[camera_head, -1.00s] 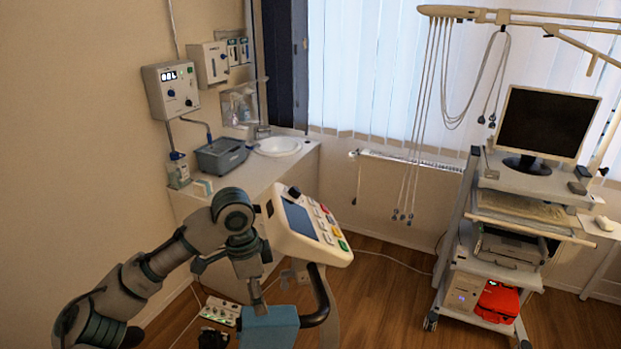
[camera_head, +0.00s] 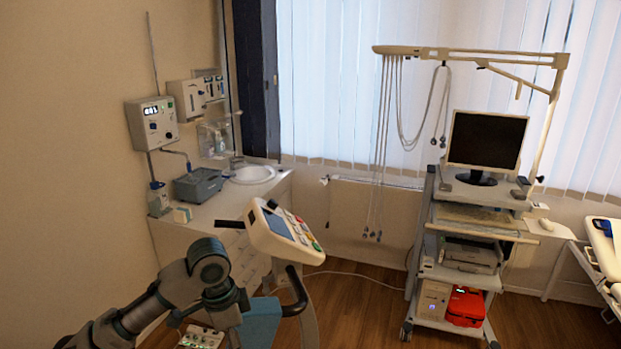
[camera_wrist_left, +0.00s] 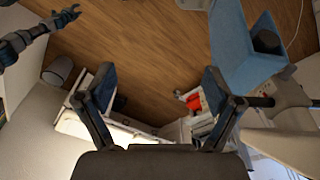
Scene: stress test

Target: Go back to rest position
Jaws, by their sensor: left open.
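My left arm comes in from the lower left in the head view, with its wrist in front of the exercise machine. In the left wrist view my left gripper (camera_wrist_left: 158,85) has its two dark fingers wide apart, with nothing between them and wooden floor beyond. In the head view its fingers do not show. In the left wrist view's upper left corner, what looks like my right gripper (camera_wrist_left: 66,15) is small, and its finger gap cannot be made out.
An exercise machine with a tilted console (camera_head: 285,232) stands close beyond my left arm. A sink counter (camera_head: 205,215) runs along the left wall. A wheeled cart (camera_head: 425,270) with a monitor (camera_head: 487,141) stands right. A bed edge (camera_head: 605,250) shows far right.

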